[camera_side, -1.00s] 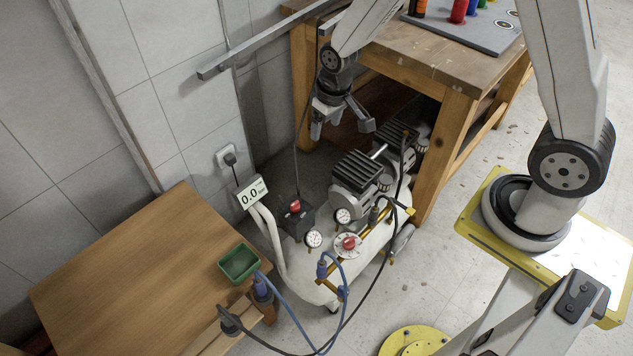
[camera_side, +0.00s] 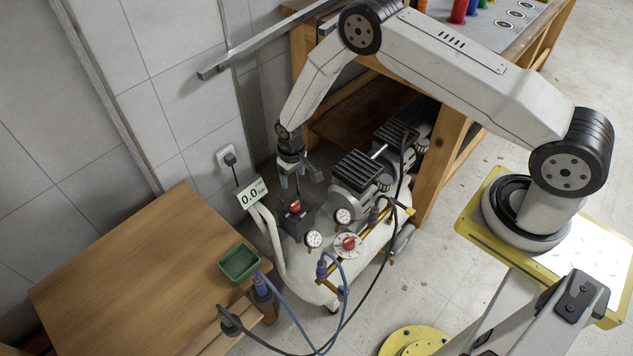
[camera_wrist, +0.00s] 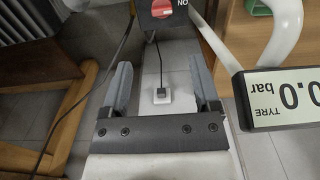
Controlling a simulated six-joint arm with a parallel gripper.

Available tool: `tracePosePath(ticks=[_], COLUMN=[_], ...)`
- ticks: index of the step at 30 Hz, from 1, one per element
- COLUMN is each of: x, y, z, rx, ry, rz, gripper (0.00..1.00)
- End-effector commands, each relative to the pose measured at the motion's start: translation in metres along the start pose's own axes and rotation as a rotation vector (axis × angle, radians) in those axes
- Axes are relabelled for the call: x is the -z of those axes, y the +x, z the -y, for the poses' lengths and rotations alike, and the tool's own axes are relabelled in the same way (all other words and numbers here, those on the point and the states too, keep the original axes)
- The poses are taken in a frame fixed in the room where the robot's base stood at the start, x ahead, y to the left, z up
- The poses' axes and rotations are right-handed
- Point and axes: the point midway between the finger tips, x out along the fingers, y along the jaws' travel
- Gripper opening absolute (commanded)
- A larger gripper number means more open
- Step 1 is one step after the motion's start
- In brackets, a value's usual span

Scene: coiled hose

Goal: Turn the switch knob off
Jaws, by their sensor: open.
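The switch knob is a red knob (camera_side: 295,206) on top of a black switch box (camera_side: 300,222) on the compressor. In the wrist view the red knob (camera_wrist: 168,8) is at the top edge, partly cut off, with an upside-down "ON" label beside it. My gripper (camera_side: 298,182) is just above and behind the box in the side view, fingers pointing down. In the wrist view my gripper (camera_wrist: 161,72) is open and empty, its two fingers apart. The knob lies beyond the fingertips, and no contact shows.
A display (camera_side: 251,193) reading 0.0 stands on the compressor handle close by. A second red knob (camera_side: 349,242) sits on a white dial. Gauges, hoses and a black motor (camera_side: 357,172) are near. A wall plug (camera_side: 230,158) is behind. The wooden table (camera_side: 130,260) is at left.

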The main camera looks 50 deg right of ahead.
Motion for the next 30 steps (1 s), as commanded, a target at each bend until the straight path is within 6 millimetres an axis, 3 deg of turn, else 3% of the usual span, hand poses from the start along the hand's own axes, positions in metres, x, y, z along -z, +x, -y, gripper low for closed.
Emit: tracePosePath(ticks=[3,7,22,30], x=[-0.002,-0.003,-0.003,-0.005], y=[0.025,0.041,0.052,0.072], z=[0.002,0.003,0.004,0.003], rx=[-0.001,-0.002,-0.002,-0.002], ry=[-0.001,0.0,0.0,0.0], rz=[0.013,0.021,0.023,0.024], gripper=[0.79,0.79,0.79,0.79])
